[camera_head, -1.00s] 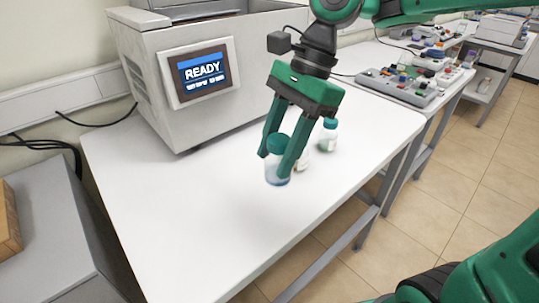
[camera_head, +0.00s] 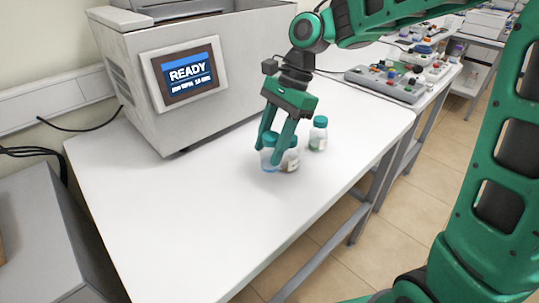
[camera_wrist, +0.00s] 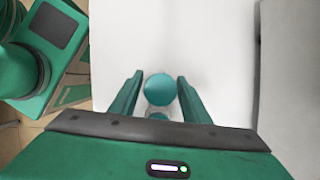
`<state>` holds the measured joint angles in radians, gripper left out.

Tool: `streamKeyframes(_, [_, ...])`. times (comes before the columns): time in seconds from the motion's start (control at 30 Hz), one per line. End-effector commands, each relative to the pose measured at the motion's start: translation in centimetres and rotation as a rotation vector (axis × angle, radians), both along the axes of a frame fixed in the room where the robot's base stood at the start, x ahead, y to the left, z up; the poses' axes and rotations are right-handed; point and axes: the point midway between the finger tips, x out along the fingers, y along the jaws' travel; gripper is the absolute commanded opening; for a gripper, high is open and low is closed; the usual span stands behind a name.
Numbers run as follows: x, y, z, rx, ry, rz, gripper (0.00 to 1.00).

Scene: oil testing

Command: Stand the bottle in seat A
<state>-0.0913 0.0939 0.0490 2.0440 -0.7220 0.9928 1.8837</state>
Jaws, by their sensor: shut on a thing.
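A clear, bluish bottle with a teal cap (camera_head: 268,160) is between the fingers of my gripper (camera_head: 271,150), over the white table. My gripper is shut on it, and the bottle looks upright. I cannot tell whether its base touches the table. In the wrist view its round cap (camera_wrist: 158,89) shows between the two fingers (camera_wrist: 159,95). A second bottle with brownish contents (camera_head: 291,160) stands just right of it, partly hidden by a finger. A third teal-capped bottle (camera_head: 318,134) stands farther back right. I cannot identify seat A.
A large grey machine with a READY screen (camera_head: 186,73) stands at the back left of the white table (camera_head: 190,220). The table's front and left are clear. A second table behind holds a grey control panel (camera_head: 385,84). A grey cabinet (camera_head: 35,210) stands at the left.

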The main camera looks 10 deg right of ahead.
Motion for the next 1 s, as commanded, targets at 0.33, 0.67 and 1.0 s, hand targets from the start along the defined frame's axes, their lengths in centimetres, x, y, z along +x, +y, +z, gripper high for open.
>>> streamKeyframes(0.33, [-0.1,0.0,-3.3,-0.001,0.001,-0.001,0.10])
streamKeyframes(0.67, [-0.1,0.0,-3.5,-0.001,0.001,-0.001,0.57])
streamKeyframes(1.0, [-0.1,-0.1,-3.4,-0.001,0.000,-0.001,0.61])
